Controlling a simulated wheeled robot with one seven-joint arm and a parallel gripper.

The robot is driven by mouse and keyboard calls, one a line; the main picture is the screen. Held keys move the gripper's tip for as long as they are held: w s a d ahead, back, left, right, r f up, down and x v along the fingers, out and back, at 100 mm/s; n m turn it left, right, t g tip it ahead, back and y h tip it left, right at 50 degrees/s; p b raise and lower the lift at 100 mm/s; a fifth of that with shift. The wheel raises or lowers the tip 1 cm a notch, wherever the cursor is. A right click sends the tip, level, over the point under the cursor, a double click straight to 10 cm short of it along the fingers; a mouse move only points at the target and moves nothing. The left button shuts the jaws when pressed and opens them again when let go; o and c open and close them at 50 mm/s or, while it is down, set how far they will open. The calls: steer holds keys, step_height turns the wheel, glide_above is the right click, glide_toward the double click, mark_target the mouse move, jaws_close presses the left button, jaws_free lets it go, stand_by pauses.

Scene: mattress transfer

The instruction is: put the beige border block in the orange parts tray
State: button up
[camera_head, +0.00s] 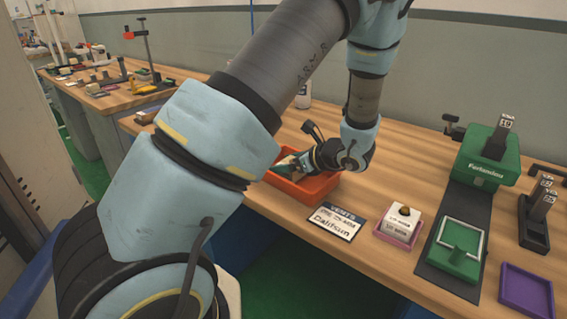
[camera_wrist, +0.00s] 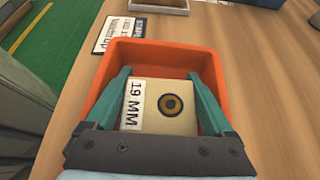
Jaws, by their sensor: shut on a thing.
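The orange parts tray (camera_head: 318,189) sits on the wooden bench in the head view, and it fills the middle of the wrist view (camera_wrist: 165,54). The beige border block (camera_wrist: 152,96) has a white "19 MM" label and a dark round hole with a brass-coloured ring. My gripper (camera_wrist: 160,76) has its teal fingers on either side of the block, shut on it. The block shows within the tray's outline; whether it touches the tray floor I cannot tell. In the head view my gripper (camera_head: 289,165) is at the tray, and the block is not clearly seen.
A label card (camera_head: 336,222) lies close to the tray. To its right are a white block on a pink tray (camera_head: 393,237), a green device (camera_head: 488,160), a green tray (camera_head: 456,262) and a purple tray (camera_head: 527,290).

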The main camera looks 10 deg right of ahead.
steer(key=shift+f, duration=0.1)
steer(key=o, duration=1.3)
